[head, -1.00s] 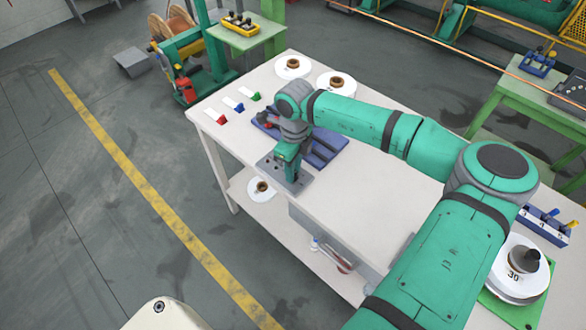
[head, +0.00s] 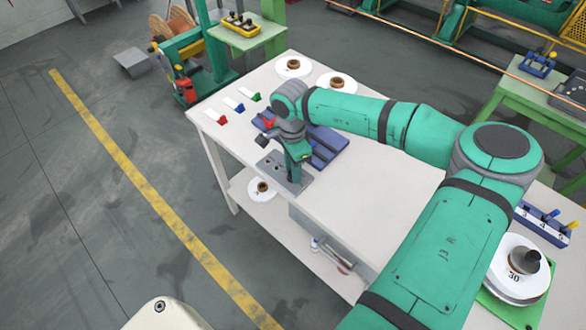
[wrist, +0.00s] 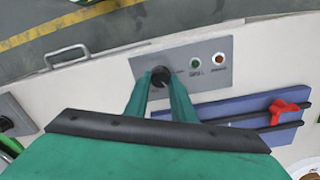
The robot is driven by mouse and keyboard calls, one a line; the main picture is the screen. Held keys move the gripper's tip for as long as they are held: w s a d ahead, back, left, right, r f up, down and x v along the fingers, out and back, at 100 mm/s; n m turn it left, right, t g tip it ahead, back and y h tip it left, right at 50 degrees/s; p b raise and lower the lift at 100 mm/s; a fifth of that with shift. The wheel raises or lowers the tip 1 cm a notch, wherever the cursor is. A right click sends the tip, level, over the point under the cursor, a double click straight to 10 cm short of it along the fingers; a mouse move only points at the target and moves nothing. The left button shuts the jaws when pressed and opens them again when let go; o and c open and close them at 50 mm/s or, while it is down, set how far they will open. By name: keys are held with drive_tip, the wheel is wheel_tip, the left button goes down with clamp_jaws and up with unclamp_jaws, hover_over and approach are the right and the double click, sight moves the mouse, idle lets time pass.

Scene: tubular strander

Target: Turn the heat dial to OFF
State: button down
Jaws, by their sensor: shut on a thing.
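The heat dial (wrist: 160,73) is a small black knob on a grey control panel (wrist: 212,48), seen in the wrist view. Its pointer mark and OFF label are too small to read. My gripper (wrist: 160,82) has one finger on each side of the dial and is shut on it. In the head view my gripper (head: 296,178) points down onto the grey panel (head: 271,163) at the table's front edge, and it hides the dial there.
A green and a red indicator (wrist: 218,60) sit on the panel beside the dial. A blue fixture (wrist: 235,108) with dark rails and a red knob (wrist: 285,110) lies close by. White spools (head: 293,67) stand at the table's back. The table right of the panel is clear.

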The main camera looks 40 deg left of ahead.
drive_tip(key=n, duration=0.5)
drive_tip(key=shift+n, duration=0.3)
drive_tip(key=n, duration=0.5)
drive_tip(key=shift+a+n, duration=0.1)
drive_tip(key=shift+n, duration=0.2)
drive_tip(key=c, duration=1.5)
unclamp_jaws()
drive_tip(key=r, duration=1.1)
drive_tip(key=shift+s+a, duration=0.15)
drive_tip(key=shift+a, duration=0.05)
drive_tip(key=shift+f, duration=0.1)
